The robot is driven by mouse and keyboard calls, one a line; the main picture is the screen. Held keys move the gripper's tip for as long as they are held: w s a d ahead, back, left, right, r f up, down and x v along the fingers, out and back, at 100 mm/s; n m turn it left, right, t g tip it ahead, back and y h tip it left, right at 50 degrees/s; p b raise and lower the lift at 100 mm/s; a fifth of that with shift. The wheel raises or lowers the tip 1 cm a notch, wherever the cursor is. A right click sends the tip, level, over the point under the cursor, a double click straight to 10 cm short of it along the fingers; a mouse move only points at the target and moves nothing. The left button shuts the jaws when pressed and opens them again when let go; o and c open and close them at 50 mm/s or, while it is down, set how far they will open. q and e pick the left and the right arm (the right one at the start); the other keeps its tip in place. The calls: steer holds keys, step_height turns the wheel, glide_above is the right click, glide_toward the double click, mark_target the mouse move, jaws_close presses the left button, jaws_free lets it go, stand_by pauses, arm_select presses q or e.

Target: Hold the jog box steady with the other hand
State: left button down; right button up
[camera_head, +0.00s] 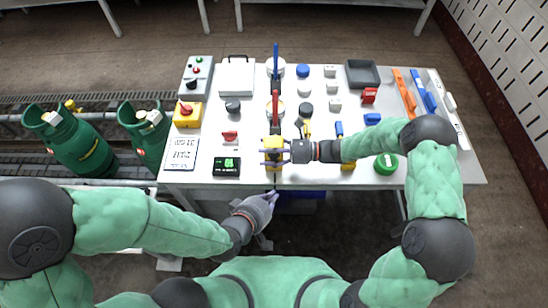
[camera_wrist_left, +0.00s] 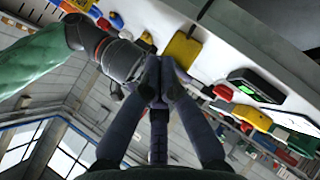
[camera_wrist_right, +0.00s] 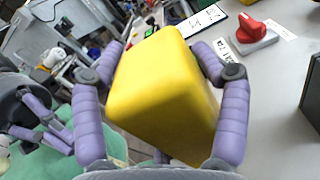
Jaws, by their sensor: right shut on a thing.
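The jog box, a yellow block (camera_head: 272,158), is at the front edge of the table, left of its middle. My right gripper (camera_head: 274,150) is shut on it, and in the right wrist view the fingers stand on both sides of the yellow block (camera_wrist_right: 160,80). My left gripper (camera_head: 268,203) is below and in front of the table edge, apart from the jog box. In the left wrist view its fingertips (camera_wrist_left: 160,77) are together with nothing seen between them, and the yellow block (camera_wrist_left: 182,48) shows beyond them. The jog box's far face is hidden.
The white table (camera_head: 215,135) holds a yellow box with a red knob (camera_head: 187,113), a dark green-screen device (camera_head: 227,167), a red switch (camera_head: 230,136), a green round part (camera_head: 386,164) and a grey tray (camera_head: 362,72). Green cylinders (camera_head: 75,145) stand left of the table.

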mark_target(274, 157)
arm_select(q)
steer(key=shift+s+d+r, duration=0.25)
steer(key=shift+d+r, duration=0.05)
steer(key=shift+r, duration=0.2)
steer(key=w, duration=0.8)
steer(key=shift+w+a, duration=0.15)
steer(key=shift+w, duration=0.25)
steer(key=shift+w, duration=0.15)
stand_by(1.3)
steer(key=shift+w, duration=0.3)
